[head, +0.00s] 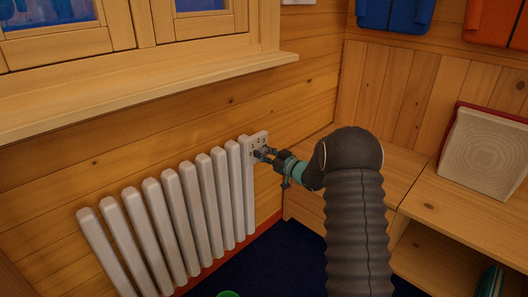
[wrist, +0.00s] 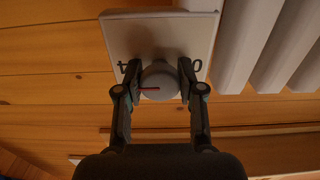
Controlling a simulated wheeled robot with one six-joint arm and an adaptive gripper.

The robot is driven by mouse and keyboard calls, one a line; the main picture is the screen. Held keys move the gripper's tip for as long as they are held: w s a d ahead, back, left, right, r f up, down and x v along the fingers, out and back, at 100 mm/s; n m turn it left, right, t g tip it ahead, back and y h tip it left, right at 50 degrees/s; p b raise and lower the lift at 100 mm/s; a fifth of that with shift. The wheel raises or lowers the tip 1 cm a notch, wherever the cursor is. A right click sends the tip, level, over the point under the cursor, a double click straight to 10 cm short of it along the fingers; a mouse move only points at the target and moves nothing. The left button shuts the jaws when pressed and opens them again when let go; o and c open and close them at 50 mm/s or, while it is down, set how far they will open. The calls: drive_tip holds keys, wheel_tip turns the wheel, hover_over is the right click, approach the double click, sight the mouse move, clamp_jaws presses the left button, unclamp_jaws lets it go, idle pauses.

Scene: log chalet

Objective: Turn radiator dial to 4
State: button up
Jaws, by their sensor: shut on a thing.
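The radiator dial (wrist: 160,80) is a round grey knob on a pale plate (wrist: 155,35). In the wrist view a red line on the knob points left, to the side where a 4 shows, and lies a little below that figure. A 0 shows on the right side of the plate. My gripper (wrist: 160,88) is shut on the dial, one finger on each side. In the head view my gripper (head: 264,154) reaches the plate (head: 257,137) at the radiator's right end. The fingers and arm hide the knob there, and the plate's other figures are too small to read surely.
The white radiator (head: 190,210) stands left of the plate under a wooden window sill (head: 150,85). A wooden bench (head: 400,180) is close on the right, with a pale patterned panel (head: 485,150) on it. Dark blue floor (head: 260,265) is open in front.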

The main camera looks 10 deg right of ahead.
drive_tip(key=shift+r, duration=0.25)
idle(0.3)
drive_tip(key=o, duration=1.1)
drive_tip(key=shift+d, duration=0.1)
drive_tip(key=shift+c, duration=0.2)
drive_tip(key=shift+o, duration=0.5)
drive_tip(key=shift+f, duration=0.15)
drive_tip(key=v, duration=1.2)
